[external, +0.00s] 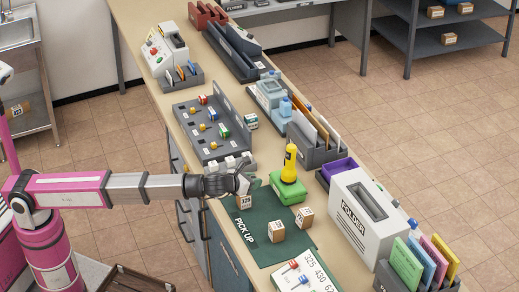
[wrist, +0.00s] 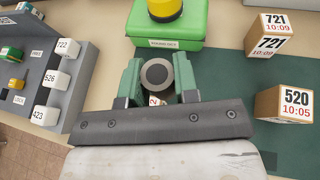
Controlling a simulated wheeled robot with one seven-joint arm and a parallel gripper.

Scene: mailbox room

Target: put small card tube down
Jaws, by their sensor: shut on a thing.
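My gripper (external: 236,182) is above the left part of the green "PICK UP" mat (external: 262,244), beside the counter's near edge. The rest of the tube is mostly hidden. A small part labelled "325" (external: 246,201) shows just under the gripper in the external view; I cannot tell whether it is the tube or a separate piece, nor whether it touches the mat.
A green case (external: 286,188) with a yellow item stands behind. A grey peg board (external: 207,130) is on the left. The mat's middle has free room.

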